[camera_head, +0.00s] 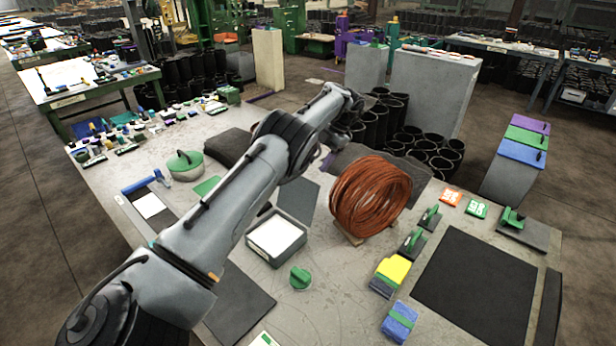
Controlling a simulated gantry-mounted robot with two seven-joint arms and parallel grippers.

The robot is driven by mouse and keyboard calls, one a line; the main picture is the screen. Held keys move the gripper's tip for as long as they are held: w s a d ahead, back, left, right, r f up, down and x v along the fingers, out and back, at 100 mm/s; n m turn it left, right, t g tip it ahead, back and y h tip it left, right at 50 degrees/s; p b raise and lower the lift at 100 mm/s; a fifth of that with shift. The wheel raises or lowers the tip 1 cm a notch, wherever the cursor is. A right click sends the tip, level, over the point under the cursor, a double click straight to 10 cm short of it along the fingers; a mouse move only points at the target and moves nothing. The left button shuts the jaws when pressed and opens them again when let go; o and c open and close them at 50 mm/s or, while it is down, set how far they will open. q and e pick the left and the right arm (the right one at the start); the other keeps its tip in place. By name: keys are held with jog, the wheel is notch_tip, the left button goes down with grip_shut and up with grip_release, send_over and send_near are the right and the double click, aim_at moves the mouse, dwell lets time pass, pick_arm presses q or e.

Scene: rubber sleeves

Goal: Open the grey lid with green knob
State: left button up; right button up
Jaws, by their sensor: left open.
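A green knob (300,278) stands on the grey tabletop near the front middle. Faint curved lines show on the grey surface around it, but I cannot clearly make out a lid edge. Another round grey-white vessel with a green top (186,162) stands at the table's left. My left arm crosses the picture from the lower left to the upper middle. My left gripper (338,140) is at its far end, small and partly hidden, behind the copper coil and well away from the green knob. It is open and seems empty. My right gripper is out of view.
A copper-coloured coil (371,196) stands right of my arm. A grey box with a white top (276,238) is close behind the knob. Yellow-green (391,272) and blue (399,321) blocks lie to its right, beside a black mat (478,293).

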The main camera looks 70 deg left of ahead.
aim_at(300, 196)
pick_arm(q)
jog(key=x, duration=0.8)
jog(key=shift+r, duration=0.1)
grip_shut()
